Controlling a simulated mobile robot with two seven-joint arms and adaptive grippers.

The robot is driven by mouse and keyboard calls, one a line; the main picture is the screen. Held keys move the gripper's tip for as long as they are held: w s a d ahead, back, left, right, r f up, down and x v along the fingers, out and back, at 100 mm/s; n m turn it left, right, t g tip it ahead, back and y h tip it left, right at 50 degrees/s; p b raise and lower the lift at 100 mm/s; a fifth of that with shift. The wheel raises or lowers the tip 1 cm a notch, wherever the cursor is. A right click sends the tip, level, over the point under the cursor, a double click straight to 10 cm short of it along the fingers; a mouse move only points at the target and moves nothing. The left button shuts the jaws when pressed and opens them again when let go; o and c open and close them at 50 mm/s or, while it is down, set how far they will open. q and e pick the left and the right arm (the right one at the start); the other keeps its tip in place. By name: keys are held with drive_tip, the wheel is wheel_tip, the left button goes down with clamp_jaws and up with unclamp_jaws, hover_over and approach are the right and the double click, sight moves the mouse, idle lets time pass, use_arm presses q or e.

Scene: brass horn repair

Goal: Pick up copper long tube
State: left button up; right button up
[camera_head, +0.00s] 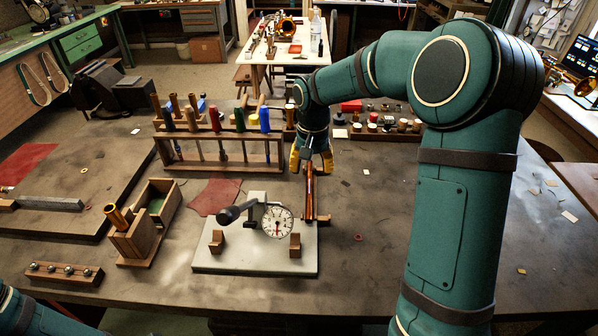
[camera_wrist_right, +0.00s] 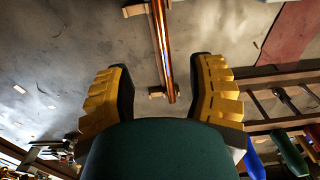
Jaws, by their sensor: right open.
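The copper long tube (camera_head: 309,192) lies on small wooden rests, pointing away from me, beside the right edge of a pale plate with a dial gauge (camera_head: 277,221). In the right wrist view the tube (camera_wrist_right: 161,40) runs down from the top, between the finger lines. My right gripper (camera_head: 311,166) is over the far end of the tube. Its yellow-padded fingers (camera_wrist_right: 163,75) are spread on either side of it, with gaps showing. Whether they are down at its height I cannot tell. Only part of my left arm shows, at the lower left; its gripper is out of view.
A wooden rack (camera_head: 218,153) of coloured-handled tools stands just left of my right gripper. A low rack of small pots (camera_head: 385,134) is behind to the right. A red cloth (camera_head: 214,196) and a wooden box (camera_head: 139,238) lie left. The table right of the tube is mostly clear.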

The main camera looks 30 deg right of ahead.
drive_tip(key=b, duration=0.1)
hover_over(309, 201)
drive_tip(key=f, duration=0.7)
drive_tip(key=shift+s+a+f, duration=0.1)
drive_tip(key=shift+s+f, duration=0.15)
drive_tip(key=shift+f, duration=0.1)
drive_tip(key=shift+w+f+b, duration=0.2)
drive_tip(key=shift+f+b, duration=0.4)
drive_tip(key=shift+f, duration=2.4)
use_arm(q)
drive_tip(key=shift+s+d+f, duration=0.1)
drive_tip(key=shift+f, duration=0.85)
use_arm(e)
clamp_jaws()
